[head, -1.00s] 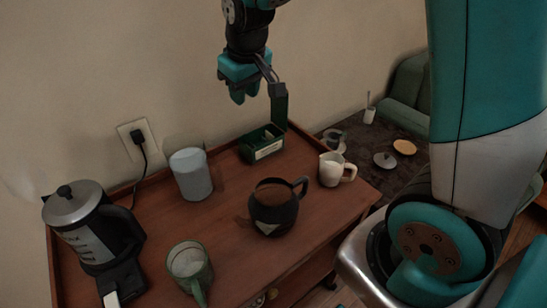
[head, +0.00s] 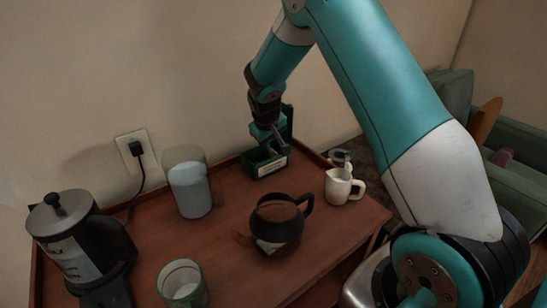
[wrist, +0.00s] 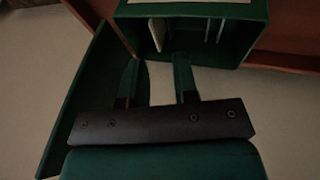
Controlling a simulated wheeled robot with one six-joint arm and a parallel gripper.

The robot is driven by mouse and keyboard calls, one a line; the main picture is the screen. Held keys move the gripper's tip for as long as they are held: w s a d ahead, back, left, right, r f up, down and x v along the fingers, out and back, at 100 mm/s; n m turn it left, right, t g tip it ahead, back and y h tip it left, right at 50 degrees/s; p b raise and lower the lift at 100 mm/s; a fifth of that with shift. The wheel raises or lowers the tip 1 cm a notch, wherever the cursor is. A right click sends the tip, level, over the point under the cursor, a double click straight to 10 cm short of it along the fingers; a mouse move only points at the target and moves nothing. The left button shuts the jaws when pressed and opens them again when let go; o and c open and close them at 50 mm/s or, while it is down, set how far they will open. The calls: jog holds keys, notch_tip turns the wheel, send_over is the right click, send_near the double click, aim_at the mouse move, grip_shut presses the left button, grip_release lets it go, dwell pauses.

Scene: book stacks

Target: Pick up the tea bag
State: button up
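A small green box (head: 265,168) with a pale label stands at the back of the wooden tray table, its lid raised. In the wrist view the box (wrist: 243,48) fills the top, with the open lid (wrist: 88,85) at the left. A pale flat piece, apparently a tea bag (wrist: 157,34), stands on edge inside the box. Other thin pale edges show to its right. My gripper (head: 272,146) is just above the box. In the wrist view its fingers (wrist: 156,60) are apart with nothing between them, and their tips are close to the box opening.
A black pot (head: 277,222) and a white creamer (head: 340,187) stand in front of the box. A glass canister (head: 189,183) is to its left. A kettle (head: 77,245) and a green mug (head: 182,285) stand farther left. The wall is close behind.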

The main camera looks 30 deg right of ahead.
aim_at(273, 150)
jog(key=x, duration=0.5)
jog(key=shift+s+d+f, duration=0.15)
jog(key=shift+s+d, duration=0.05)
grip_shut()
